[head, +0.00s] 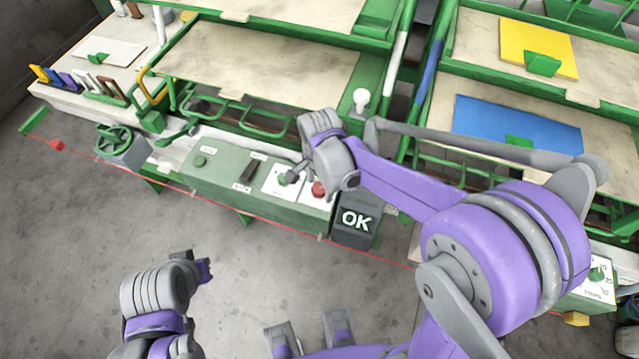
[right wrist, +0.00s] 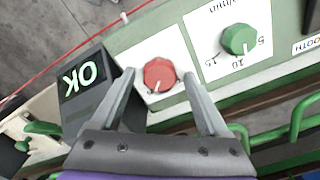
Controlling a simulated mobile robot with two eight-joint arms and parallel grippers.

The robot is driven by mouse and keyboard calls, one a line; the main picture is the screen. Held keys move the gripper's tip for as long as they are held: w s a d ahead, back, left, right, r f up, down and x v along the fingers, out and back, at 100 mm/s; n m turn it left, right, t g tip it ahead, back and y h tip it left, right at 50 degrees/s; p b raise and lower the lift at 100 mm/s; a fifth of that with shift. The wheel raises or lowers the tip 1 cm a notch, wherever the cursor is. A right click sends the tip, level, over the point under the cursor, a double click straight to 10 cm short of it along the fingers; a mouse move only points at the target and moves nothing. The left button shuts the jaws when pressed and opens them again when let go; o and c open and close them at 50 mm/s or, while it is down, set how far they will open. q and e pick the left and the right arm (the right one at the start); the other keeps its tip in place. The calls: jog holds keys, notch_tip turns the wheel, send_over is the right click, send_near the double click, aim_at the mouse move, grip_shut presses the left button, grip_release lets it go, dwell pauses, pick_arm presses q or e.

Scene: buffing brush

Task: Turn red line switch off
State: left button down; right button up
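A red knob (head: 318,189) with a white pointer mark sits on a white plate on the green control panel (head: 222,178). In the right wrist view the red knob (right wrist: 159,74) lies between the two fingertips of my right gripper (right wrist: 160,86). The fingers are spread apart, one on each side, with a visible gap to the knob. Whether the tips are level with it I cannot tell. In the head view my right gripper (head: 297,174) is over the right end of the panel. My left gripper (head: 200,268) is low over the floor, its fingers not clear.
A dark box marked OK (head: 356,220) stands right beside the red knob. A green dial (right wrist: 239,39) is on its other side. A thin red line (head: 120,165) runs along the panel's front, with a handwheel (head: 115,143) at left. The floor in front is clear.

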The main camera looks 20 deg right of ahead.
grip_shut()
dwell(0.3)
jog(key=n+b, duration=0.1)
jog(key=n, duration=0.7)
jog(key=shift+b, duration=0.35)
jog(key=n, duration=0.5)
jog(key=shift+b, duration=0.35)
jog(key=n, duration=0.4)
jog(key=shift+n, duration=0.4)
